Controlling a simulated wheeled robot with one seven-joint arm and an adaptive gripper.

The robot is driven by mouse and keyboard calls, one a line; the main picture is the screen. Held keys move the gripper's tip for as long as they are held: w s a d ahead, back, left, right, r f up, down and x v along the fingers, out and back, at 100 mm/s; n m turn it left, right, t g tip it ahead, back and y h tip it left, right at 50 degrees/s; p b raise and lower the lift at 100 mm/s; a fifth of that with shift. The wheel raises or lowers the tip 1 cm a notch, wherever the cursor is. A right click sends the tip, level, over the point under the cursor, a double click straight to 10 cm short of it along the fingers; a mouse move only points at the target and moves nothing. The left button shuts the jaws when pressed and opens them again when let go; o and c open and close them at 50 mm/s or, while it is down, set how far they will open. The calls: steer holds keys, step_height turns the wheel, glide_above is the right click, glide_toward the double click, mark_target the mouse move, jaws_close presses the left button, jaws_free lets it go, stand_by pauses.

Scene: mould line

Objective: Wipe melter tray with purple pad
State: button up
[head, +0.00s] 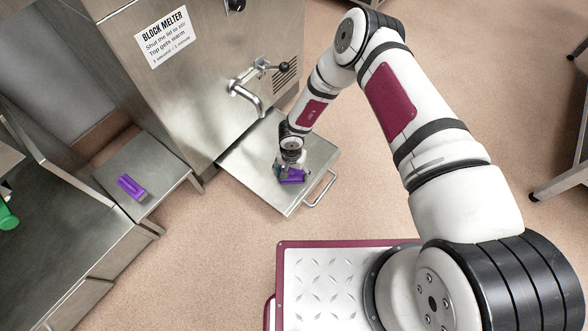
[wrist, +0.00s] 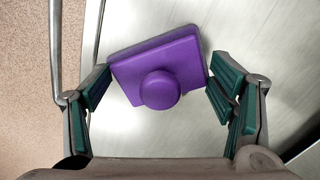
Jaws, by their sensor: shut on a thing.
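The melter tray (head: 246,157) is a flat metal plate below the tap, with a bar handle at its front right. It also fills much of the wrist view (wrist: 265,40). My gripper (head: 290,168) is low over the tray's right part. In the wrist view, the purple pad (wrist: 160,60) with a round knob sits between the green-lined fingers, turned slightly. The gripper is shut on it at its two sides. In the head view the pad (head: 293,177) is partly hidden by the gripper; it appears to be on the tray.
The steel block melter (head: 205,95) with its tap (head: 248,97) stands behind the tray. Another purple object (head: 131,187) lies on a low steel shelf at left. A green item (head: 6,215) is at the left edge. Floor is clear in front of the tray.

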mark_target(280, 181)
steer(key=shift+s+a, duration=0.6)
steer(key=shift+s, duration=0.2)
steer(key=shift+s+a, duration=0.55)
steer(key=shift+s, duration=0.2)
steer(key=shift+w+a+f, duration=0.15)
steer(key=shift+w+a, duration=0.55)
steer(key=shift+a, duration=0.2)
steer(key=shift+w+d+r+b, duration=0.1)
steer(key=shift+w+d+b, duration=0.15)
steer(key=shift+w+d, duration=0.65)
steer(key=shift+w+d+r+b, duration=0.1)
steer(key=shift+w+d+b, duration=0.1)
steer(key=shift+w+d, duration=0.7)
steer(key=shift+w+d+b, duration=0.25)
steer(key=shift+w+d, duration=0.3)
steer(key=shift+w, duration=0.7)
steer(key=shift+f, duration=0.15)
steer(key=shift+s+a+f, duration=0.1)
steer(key=shift+s+a, duration=0.55)
steer(key=shift+s, duration=0.3)
steer(key=shift+s+a+f, duration=0.1)
steer(key=shift+s+a, duration=0.55)
steer(key=shift+s, duration=0.3)
steer(key=shift+s+a+p, duration=0.3)
steer(key=shift+s+a, duration=0.25)
steer(key=shift+s, duration=0.2)
steer(key=shift+s+a+p, duration=0.3)
steer(key=shift+s+a, duration=0.25)
steer(key=shift+s, duration=0.15)
steer(key=shift+r, duration=0.2)
